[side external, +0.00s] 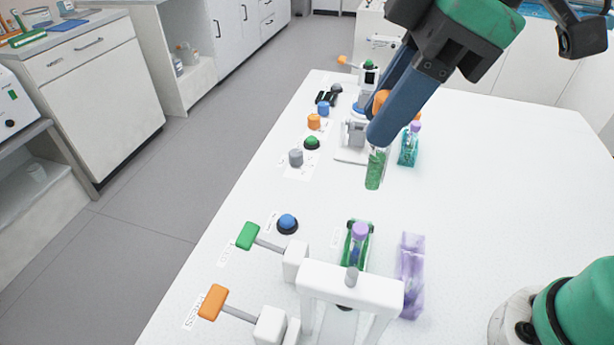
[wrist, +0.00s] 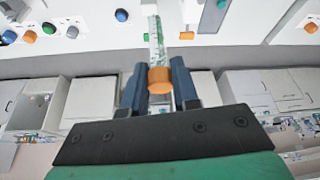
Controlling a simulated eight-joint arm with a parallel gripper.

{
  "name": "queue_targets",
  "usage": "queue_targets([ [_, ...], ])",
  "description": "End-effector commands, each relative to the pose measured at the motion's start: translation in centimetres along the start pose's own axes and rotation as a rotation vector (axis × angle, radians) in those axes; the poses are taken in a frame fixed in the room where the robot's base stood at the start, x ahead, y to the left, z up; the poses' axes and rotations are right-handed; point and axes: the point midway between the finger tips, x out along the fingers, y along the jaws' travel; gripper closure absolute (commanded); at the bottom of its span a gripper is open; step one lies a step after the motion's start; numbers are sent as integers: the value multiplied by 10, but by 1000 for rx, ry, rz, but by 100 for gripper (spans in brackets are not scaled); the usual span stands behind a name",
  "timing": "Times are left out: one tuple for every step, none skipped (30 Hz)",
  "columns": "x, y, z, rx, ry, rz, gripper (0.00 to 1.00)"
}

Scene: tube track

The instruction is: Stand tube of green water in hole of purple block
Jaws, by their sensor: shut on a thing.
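My gripper (side external: 372,138) is shut on a tube of green water (side external: 375,170), which hangs below the blue fingers above the white table. In the wrist view the tube (wrist: 157,45) has an orange cap (wrist: 160,80) and sits between the fingers (wrist: 158,85). The purple block (side external: 412,278) is a translucent block on the table near the front, below and to the right of the tube in the side view. I see no tube in it. Its hole cannot be made out clearly.
A green block with a purple-capped tube (side external: 357,240) stands left of the purple block. A teal block (side external: 409,148) with another purple-capped tube is just right of the held tube. A white arch (side external: 350,285) stands at the front, beside green (side external: 247,236) and orange (side external: 212,302) levers. Buttons line the left edge.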

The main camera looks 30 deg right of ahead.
Motion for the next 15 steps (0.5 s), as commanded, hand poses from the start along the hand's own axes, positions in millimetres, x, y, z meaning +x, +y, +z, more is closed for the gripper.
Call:
queue_targets([
  [3,5,5,6,-3,3,100],
  [5,9,10,8,-4,4,100],
  [9,15,17,11,-7,6,100],
  [13,20,23,13,-10,6,100],
  [17,26,31,15,-13,6,100],
  [22,33,42,17,-14,7,100],
  [27,38,50,18,-15,6,100],
  [31,42,58,17,-16,6,100],
  [36,47,69,18,-15,5,100],
  [40,50,77,17,-14,5,100],
  [44,53,84,16,-13,4,100],
  [48,56,93,15,-11,3,100],
  [51,58,99,14,-9,3,100],
  [54,59,105,12,-7,3,100],
  [57,60,111,10,-4,2,100],
])
